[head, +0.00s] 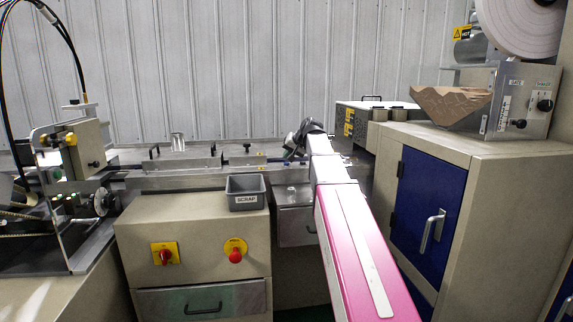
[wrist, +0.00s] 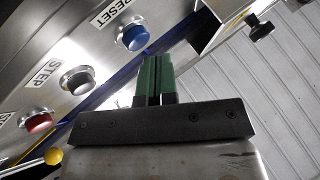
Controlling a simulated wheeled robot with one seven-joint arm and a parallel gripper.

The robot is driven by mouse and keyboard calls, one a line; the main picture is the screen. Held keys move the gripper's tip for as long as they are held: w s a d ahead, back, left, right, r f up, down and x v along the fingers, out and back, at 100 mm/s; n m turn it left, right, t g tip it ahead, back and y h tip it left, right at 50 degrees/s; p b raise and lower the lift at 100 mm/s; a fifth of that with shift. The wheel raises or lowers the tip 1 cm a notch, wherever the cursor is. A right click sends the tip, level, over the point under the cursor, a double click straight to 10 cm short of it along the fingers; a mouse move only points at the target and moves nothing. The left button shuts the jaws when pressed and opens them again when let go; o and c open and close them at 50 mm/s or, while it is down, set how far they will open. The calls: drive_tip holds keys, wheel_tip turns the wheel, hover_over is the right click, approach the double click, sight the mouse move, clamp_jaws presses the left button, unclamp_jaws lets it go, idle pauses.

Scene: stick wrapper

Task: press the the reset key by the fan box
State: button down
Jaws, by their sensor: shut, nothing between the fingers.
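In the head view my gripper (head: 291,150) is small and dark at the end of the arm, over the back bench. I cannot make out the reset key or clearly identify a fan box there.
A black button (wrist: 77,80) labelled STEP and a red button (wrist: 38,122) sit on the same panel, lower left. A black knob (wrist: 262,29) is at upper right. The head view shows a grey SCRAP bin (head: 246,201) and a blue-doored cabinet (head: 402,205).

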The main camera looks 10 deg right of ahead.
drive_tip(key=shift+r, duration=0.25)
drive_tip(key=shift+r, duration=2.5)
